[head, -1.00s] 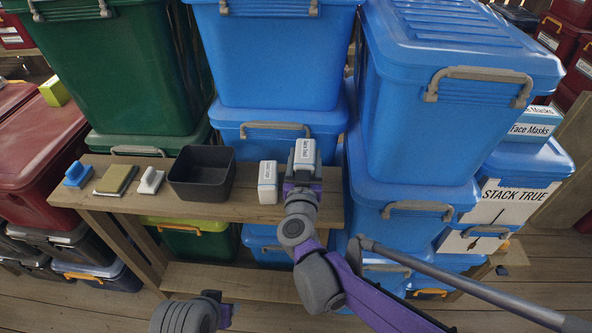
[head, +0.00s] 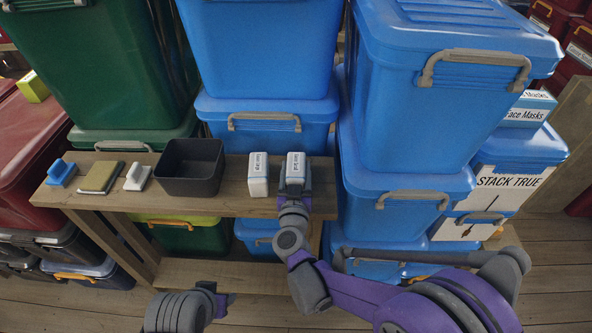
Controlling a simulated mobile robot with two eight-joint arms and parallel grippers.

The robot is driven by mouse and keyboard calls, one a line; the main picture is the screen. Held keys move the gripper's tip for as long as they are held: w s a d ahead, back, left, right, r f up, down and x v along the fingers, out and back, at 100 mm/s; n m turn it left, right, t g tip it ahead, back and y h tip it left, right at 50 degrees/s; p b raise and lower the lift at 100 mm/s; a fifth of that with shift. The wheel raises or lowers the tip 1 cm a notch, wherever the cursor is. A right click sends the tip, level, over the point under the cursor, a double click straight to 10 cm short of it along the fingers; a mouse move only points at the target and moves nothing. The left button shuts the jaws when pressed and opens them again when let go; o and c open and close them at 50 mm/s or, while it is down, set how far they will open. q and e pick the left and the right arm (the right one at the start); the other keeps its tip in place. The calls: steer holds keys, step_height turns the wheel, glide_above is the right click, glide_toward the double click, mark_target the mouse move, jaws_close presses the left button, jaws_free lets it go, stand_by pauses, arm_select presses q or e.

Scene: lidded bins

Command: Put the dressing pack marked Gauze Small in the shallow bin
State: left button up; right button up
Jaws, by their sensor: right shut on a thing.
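A dark grey open bin (head: 218,180) stands on the wooden shelf and looks empty. A white pack (head: 258,187) with a small label stands upright to its right. A second white labelled pack (head: 296,168) is right of that one, in my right gripper (head: 294,186), which is shut on it. The gripper hides the lower part of this pack, so I cannot tell whether it touches the shelf. Both labels run sideways and are too small to read surely. Part of my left gripper (head: 222,302) shows at the bottom; its jaws cannot be made out.
A blue handled block (head: 61,174), an olive-topped sponge (head: 100,177) and a white handled block (head: 138,178) sit left of the bin on the shelf (head: 235,207). Large blue lidded bins (head: 430,120) crowd the back and right. A green bin (head: 95,70) stands back left.

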steer(key=o, duration=0.9)
steer(key=shift+f, duration=0.15)
steer(key=o, duration=0.5)
steer(key=shift+r, duration=0.2)
steer(key=shift+s, duration=0.25)
steer(key=s+b, duration=0.1)
steer(key=s, duration=1)
steer(key=shift+s, duration=0.3)
steer(key=shift+r, duration=0.1)
